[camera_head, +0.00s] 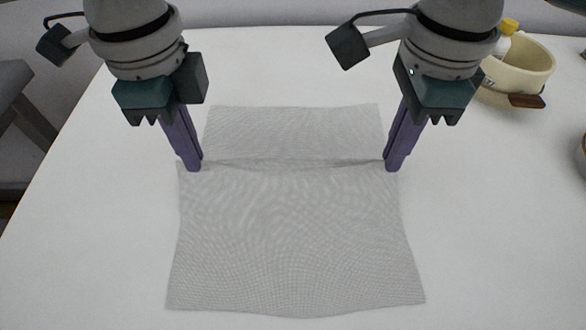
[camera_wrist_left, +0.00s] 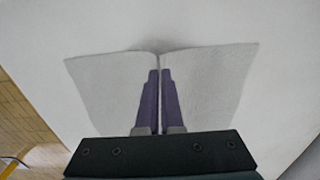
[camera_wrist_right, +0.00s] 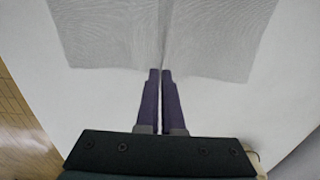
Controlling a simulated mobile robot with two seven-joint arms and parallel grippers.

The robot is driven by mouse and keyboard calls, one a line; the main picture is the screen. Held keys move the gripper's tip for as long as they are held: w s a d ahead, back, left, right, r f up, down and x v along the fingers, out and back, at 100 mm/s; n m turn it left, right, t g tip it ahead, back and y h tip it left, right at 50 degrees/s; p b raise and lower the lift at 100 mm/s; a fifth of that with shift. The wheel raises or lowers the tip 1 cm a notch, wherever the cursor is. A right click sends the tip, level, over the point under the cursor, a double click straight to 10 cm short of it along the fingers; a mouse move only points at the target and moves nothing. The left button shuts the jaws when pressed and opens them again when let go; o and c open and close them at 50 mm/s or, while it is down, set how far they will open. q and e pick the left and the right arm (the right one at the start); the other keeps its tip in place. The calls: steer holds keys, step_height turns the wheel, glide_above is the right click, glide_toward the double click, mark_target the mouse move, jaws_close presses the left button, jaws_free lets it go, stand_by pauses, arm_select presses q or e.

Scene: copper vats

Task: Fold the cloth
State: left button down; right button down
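The grey, finely checked cloth (camera_head: 295,235) lies on the white table, with a raised crosswise ridge between its shorter far part and its larger near part. My left gripper (camera_head: 194,168) is at the left end of this ridge, and my right gripper (camera_head: 392,168) is at the right end. Both point down with fingers almost together, pinching the cloth. In the left wrist view the cloth (camera_wrist_left: 205,85) spreads to both sides of the fingers (camera_wrist_left: 157,72). In the right wrist view the ridge runs away from the fingertips (camera_wrist_right: 160,72) across the cloth (camera_wrist_right: 215,40).
The white table (camera_head: 500,220) is clear around the cloth. A cream bowl (camera_head: 520,72) with a brown handle stands at the far right, and a yellow-capped bottle (camera_head: 507,32) shows by it, partly hidden. Another object is cut off at the right edge.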

arm_select(q)
steer(key=shift+r, duration=0.1)
arm_select(e)
steer(key=shift+r, duration=0.15)
